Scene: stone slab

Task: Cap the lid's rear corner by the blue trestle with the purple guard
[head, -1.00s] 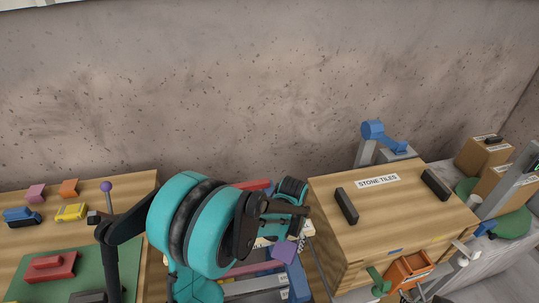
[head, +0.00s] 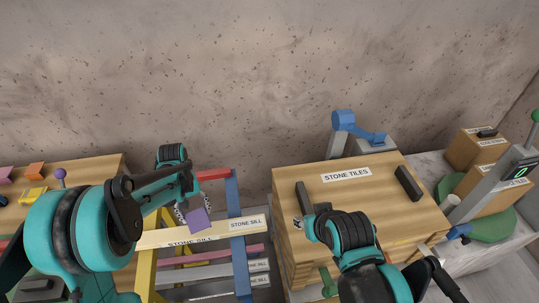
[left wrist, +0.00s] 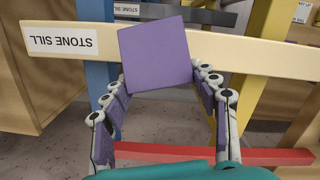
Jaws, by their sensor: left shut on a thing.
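The purple guard (head: 199,219) is held in my left gripper (head: 188,208), above the stone sill between the trestles. In the left wrist view the guard (left wrist: 155,54) is a flat square between the two fingers, in front of the sill. The wooden lid (head: 340,195), labelled STONE TILES, lies to the right on the crate. Its rear-left corner, on the side of the blue trestle (head: 237,215), is bare. The guard is apart from the lid. My right arm reaches over the lid's front; its gripper (head: 310,216) is mostly hidden, so its jaws cannot be told.
Two black bars (head: 409,183) stand on the lid. A blue clamp-like device (head: 345,125) stands behind it. The stone sill (head: 205,232) spans the yellow and blue trestles. Cardboard boxes (head: 478,150) stand at the right. A concrete wall closes the back.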

